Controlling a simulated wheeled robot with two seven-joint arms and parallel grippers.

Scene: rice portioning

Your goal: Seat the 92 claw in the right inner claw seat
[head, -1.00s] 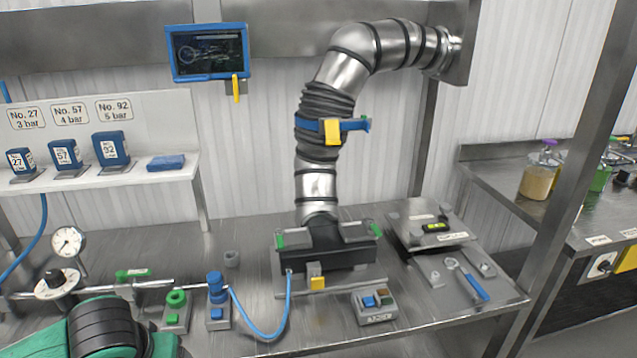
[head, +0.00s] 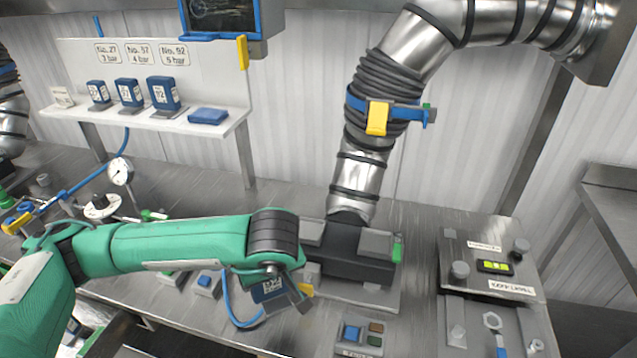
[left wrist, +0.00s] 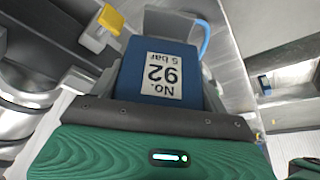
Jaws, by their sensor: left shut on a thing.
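My left gripper (head: 285,292) is shut on a blue claw (head: 266,290). In the left wrist view the claw (left wrist: 160,72) carries a white label reading No. 92, 5 bar, upside down. The gripper holds it in front of the left end of the black clamp unit (head: 345,262) under the metal duct. Grey blocks (head: 375,244) sit on the unit, with a green tab (head: 397,250) at its right end. My arm and gripper cover part of the unit's left side. I cannot tell which part is the right inner claw seat. My right gripper is not in view.
A white shelf (head: 235,122) at the back left holds blue blocks, one marked 92 (head: 163,92). A blue hose (head: 240,318) loops below my gripper. A small button box (head: 360,335) stands in front of the unit. A metal plate (head: 485,262) lies to the right.

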